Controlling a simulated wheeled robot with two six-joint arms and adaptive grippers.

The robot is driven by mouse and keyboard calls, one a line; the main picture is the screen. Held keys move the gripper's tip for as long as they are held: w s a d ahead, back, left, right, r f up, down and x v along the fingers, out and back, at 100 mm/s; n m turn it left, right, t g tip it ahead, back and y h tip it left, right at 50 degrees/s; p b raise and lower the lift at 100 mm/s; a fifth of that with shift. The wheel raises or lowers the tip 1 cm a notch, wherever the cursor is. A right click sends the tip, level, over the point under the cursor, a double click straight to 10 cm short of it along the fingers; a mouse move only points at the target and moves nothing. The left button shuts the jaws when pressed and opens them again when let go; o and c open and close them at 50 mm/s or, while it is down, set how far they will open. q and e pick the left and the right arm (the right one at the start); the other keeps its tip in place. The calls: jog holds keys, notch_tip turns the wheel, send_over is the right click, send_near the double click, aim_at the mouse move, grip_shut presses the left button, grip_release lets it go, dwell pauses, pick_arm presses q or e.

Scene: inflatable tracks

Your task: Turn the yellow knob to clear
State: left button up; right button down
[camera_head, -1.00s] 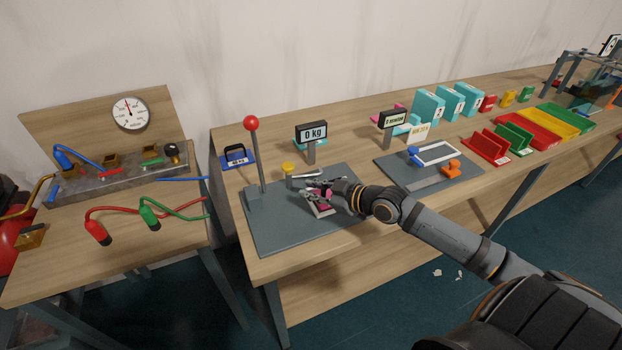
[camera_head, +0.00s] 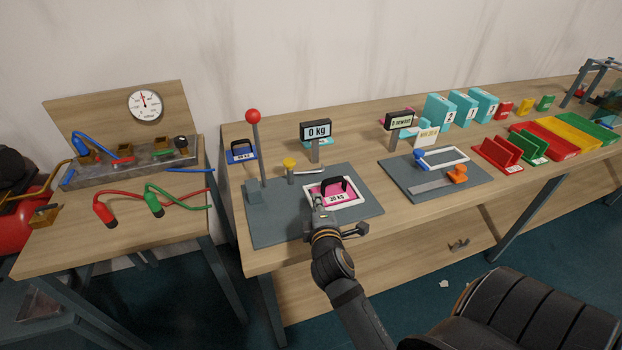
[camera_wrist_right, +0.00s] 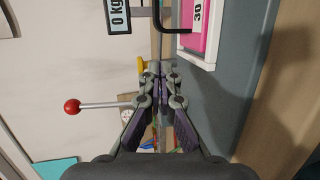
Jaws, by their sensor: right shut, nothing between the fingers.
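The yellow knob (camera_head: 289,162) stands on a short post on the grey plate (camera_head: 260,225), left of the pink 30 KG weight. It also shows in the wrist view (camera_wrist_right: 141,65), partly hidden behind the fingertips. My right gripper (camera_head: 318,199) is shut and empty at the front left corner of the pink weight, nearer to me than the knob and apart from it. The fingers also show together in the wrist view (camera_wrist_right: 160,72). The display (camera_head: 316,131) behind the knob reads 0 kg. My left gripper is out of view.
The pink weight (camera_head: 341,194) with a black handle sits in a white frame on the plate. A red-balled lever (camera_head: 254,117) stands left of the knob, with a blue weight (camera_head: 240,151) behind it. A second plate (camera_head: 398,180) lies to the right.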

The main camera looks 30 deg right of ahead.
jog(key=p+x, duration=0.1)
jog(key=x, duration=1.2)
jog(key=shift+s, duration=0.1)
